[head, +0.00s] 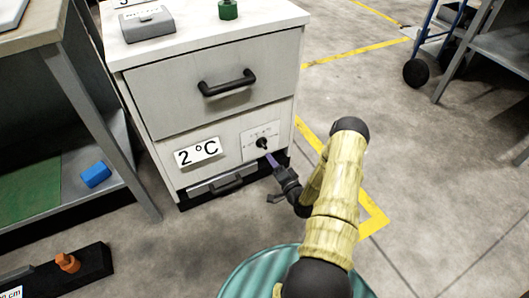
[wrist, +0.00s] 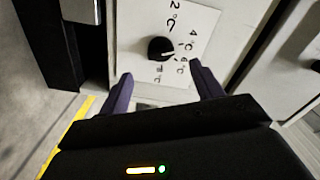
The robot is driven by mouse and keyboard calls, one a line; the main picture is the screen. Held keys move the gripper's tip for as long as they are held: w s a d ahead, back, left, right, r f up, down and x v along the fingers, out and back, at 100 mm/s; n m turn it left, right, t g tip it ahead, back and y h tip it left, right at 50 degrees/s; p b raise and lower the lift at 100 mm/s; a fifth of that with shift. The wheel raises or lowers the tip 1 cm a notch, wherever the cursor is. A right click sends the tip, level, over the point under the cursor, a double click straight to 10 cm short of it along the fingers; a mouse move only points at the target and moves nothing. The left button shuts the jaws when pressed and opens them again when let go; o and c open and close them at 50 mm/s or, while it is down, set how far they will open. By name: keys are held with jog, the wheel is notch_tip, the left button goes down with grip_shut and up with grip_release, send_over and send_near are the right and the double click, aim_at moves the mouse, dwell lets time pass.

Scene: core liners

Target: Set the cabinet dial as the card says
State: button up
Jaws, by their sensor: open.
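The white card (head: 198,151) on the grey cabinet's front reads 2°C. To its right, a small black dial (head: 262,143) sits on a pale scale plate (head: 247,136). In the wrist view the round dial (wrist: 160,49) has a white pointer mark directed toward the side with 4°C and 6°C; its exact setting is hard to tell. The plate (wrist: 205,25) shows 2°C, 4°C, 6°C and another, partly unclear mark. My gripper (wrist: 160,70) is open, its purple fingers short of the dial, one on either side. In the head view my gripper (head: 271,160) is just below the dial.
A drawer with a black handle (head: 228,83) is above the dial, and another handle (head: 228,184) is low on the cabinet. A grey box (head: 147,23) and a green object (head: 228,9) stand on top. A shelf with a blue block (head: 96,174) is left.

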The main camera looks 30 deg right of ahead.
aim_at(264, 147)
jog(key=w+b, duration=0.3)
jog(key=w, duration=0.5)
jog(key=shift+w+a, duration=0.15)
jog(key=shift+w, duration=0.15)
jog(key=c, duration=1)
